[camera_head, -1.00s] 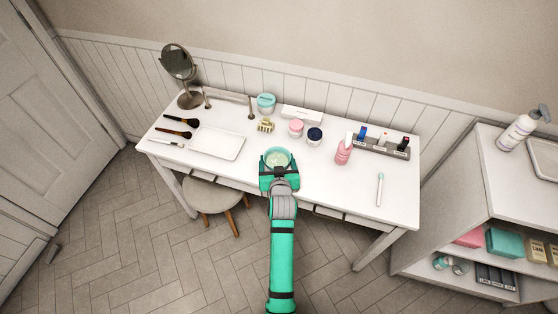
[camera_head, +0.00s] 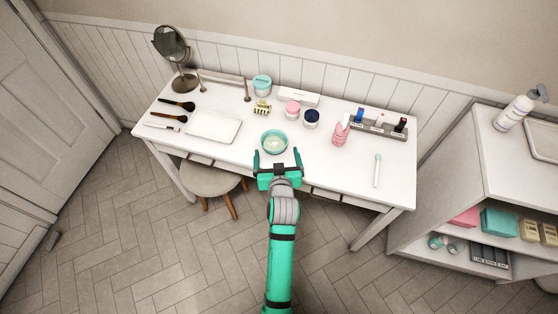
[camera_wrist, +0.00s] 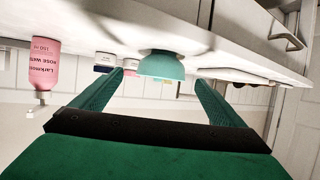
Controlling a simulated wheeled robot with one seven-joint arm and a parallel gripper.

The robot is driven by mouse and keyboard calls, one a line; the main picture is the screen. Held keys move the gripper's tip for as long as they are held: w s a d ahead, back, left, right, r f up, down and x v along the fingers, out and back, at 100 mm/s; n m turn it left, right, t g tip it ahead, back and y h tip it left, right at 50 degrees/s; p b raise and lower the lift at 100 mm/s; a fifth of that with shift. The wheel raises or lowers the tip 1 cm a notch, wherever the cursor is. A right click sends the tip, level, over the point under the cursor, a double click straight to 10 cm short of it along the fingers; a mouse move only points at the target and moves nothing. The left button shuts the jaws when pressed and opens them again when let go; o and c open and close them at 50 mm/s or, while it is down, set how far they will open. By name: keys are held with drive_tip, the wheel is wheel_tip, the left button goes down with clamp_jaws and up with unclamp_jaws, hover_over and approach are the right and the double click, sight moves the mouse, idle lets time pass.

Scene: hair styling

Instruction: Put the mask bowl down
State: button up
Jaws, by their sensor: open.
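The mask bowl (camera_head: 274,141) is a small teal bowl with pale contents. It stands upright on the white table (camera_head: 330,180), near the middle of the front edge. In the wrist view, which looks upside down, the bowl (camera_wrist: 162,65) sits on the table top beyond the fingertips. My gripper (camera_head: 277,158) is open and empty, just in front of the bowl at the table's front edge. Its two green fingers (camera_wrist: 158,88) are spread on either side of the bowl's line and look clear of it.
A white tray (camera_head: 213,127) lies left of the bowl. A pink jar (camera_head: 292,108), a dark jar (camera_head: 311,118) and a gold hair clip (camera_head: 262,107) stand behind it. A pink bottle (camera_head: 340,133) stands to the right. The table between bowl and bottle is clear.

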drive_tip(key=s+a+f+m+h, duration=0.1)
drive_tip(key=s, duration=1.1)
drive_tip(key=s+a+f+m, duration=0.1)
drive_tip(key=s+f, duration=0.1)
drive_tip(key=s, duration=1)
drive_tip(key=s+d+r+t, duration=0.1)
drive_tip(key=s+r, duration=0.3)
drive_tip(key=s, duration=0.4)
drive_tip(key=s+r+n+t, duration=0.1)
drive_tip(key=s+r, duration=0.2)
drive_tip(key=s, duration=0.5)
drive_tip(key=shift+s+d+r, duration=0.25)
drive_tip(key=shift+d+r, duration=0.1)
drive_tip(key=shift+d, duration=0.05)
drive_tip(key=shift+d, duration=0.1)
